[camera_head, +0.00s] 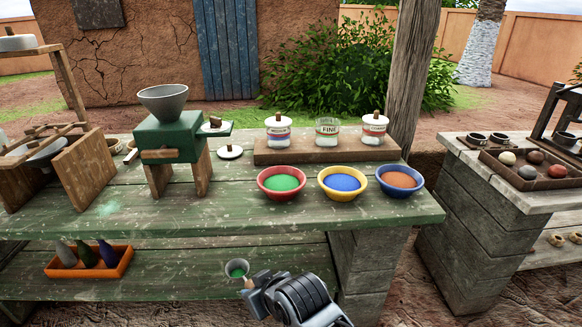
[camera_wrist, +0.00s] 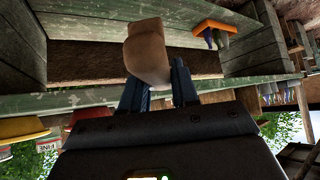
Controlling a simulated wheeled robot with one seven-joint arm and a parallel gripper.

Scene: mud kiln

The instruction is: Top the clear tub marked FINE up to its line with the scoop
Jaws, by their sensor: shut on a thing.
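The clear tub marked FINE (camera_head: 327,131) stands lidless on a raised wooden plank (camera_head: 268,153), between two lidded tubs. Its fill level is too small to read. My gripper (camera_head: 250,284) is shut on the wooden handle (camera_wrist: 147,52) of the scoop (camera_head: 236,268). The scoop is held in front of the table's front edge, below the tabletop, with green powder in its cup. On the table are a red bowl (camera_head: 262,190) of green powder, a yellow bowl (camera_head: 322,184) of blue powder and a blue bowl (camera_head: 420,184) of orange-brown powder.
A green hand mill (camera_head: 170,142) with a grey hopper stands left of the plank, with a small knobbed lid (camera_head: 230,152) beside it. An orange tray (camera_head: 90,262) of dark cones sits on the lower shelf. A second table (camera_head: 500,185) stands right.

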